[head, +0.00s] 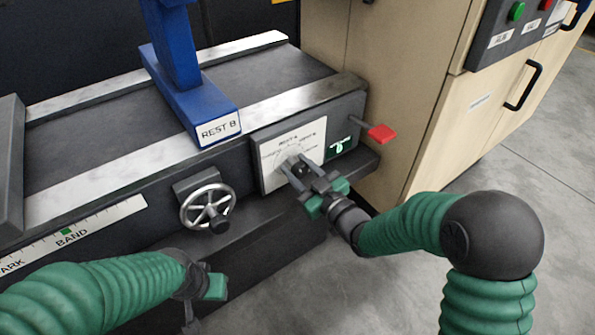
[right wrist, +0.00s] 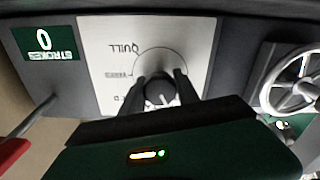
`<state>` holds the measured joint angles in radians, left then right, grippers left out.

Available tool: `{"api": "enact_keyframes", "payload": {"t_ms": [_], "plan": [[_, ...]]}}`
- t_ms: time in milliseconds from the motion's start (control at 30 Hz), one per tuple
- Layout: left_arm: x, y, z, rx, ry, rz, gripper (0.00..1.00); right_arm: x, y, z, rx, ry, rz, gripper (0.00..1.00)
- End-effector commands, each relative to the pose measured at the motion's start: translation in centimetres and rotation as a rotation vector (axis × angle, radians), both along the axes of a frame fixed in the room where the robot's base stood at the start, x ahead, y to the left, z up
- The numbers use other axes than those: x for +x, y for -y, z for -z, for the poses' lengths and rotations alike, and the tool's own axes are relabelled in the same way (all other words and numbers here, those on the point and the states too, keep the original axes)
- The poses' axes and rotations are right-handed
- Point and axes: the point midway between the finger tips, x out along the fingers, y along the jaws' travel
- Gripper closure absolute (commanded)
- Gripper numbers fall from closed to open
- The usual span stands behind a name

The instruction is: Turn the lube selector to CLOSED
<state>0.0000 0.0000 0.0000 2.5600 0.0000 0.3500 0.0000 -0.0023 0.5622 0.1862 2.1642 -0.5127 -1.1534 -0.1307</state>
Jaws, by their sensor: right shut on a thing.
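The lube selector is a round dial on a white plate (head: 313,137) on the front of the machine bed. The plate carries small labels around the dial, only partly legible; CLOSED cannot be made out. My right gripper (head: 298,170) reaches in from the right, its fingers at the dial. In the right wrist view its two fingers straddle the dark selector knob (right wrist: 160,93), shut on it, with a pale pointer mark between them. That view shows the plate upside down, with QUILL readable. My left gripper (head: 204,290) hangs low at the left, partly hidden by its own arm, apart from the machine controls.
A handwheel (head: 208,207) sits left of the plate. A red-tipped lever (head: 381,132) sticks out to its right, beside a green stroke counter (right wrist: 45,41) reading 0. A blue post marked REST B (head: 195,110) stands above. A beige cabinet (head: 385,90) stands right; floor lies clear in front.

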Motion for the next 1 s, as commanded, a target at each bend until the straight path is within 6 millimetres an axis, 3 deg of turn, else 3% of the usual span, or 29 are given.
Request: {"api": "enact_keyframes", "payload": {"t_ms": [33,400,1000], "plan": [[0.0,0.0,0.5,0.0,0.0,0.0,0.64,-0.1,0.0,0.7,-0.036,0.015,0.0,1.0],[0.0,0.0,1.8,0.0,0.0,0.0,0.64,-0.1,0.0,0.6,-0.231,0.155,-0.001,1.0],[0.0,0.0,2.2,0.0,0.0,0.0,0.64,-0.2,0.0,0.6,-0.298,0.199,-0.004,1.0]]}}
